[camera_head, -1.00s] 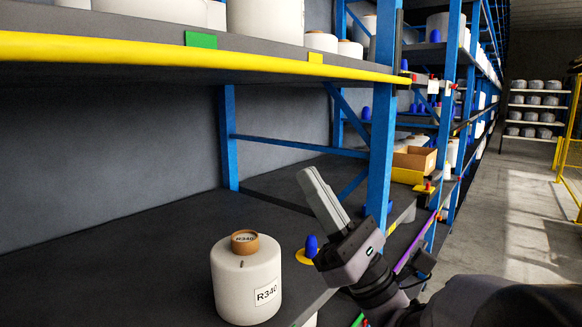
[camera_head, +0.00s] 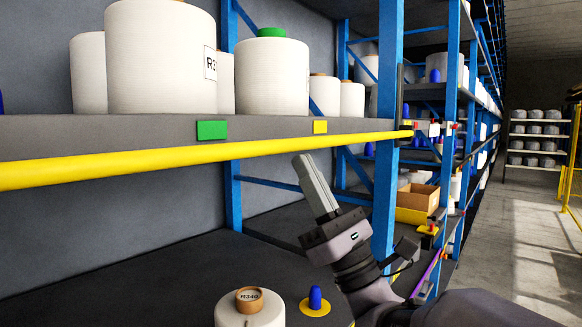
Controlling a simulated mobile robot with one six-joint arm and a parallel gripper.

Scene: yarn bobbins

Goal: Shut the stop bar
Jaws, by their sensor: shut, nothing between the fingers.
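The yellow stop bar (camera_head: 200,156) runs along the lower front edge of the upper shelf (camera_head: 60,138). I cannot tell whether the end is latched. My gripper (camera_head: 302,158) is shut and empty. Its grey fingers point up and left, and their tips appear just below the bar in the picture. Whether they touch it is unclear.
Large white bobbins (camera_head: 160,60) stand on the upper shelf, one with a green top (camera_head: 271,75). On the lower shelf are a bobbin marked R340 (camera_head: 250,310) and a blue peg (camera_head: 315,298) on a yellow disc. A cardboard box (camera_head: 418,197) sits further back. The aisle at right is clear.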

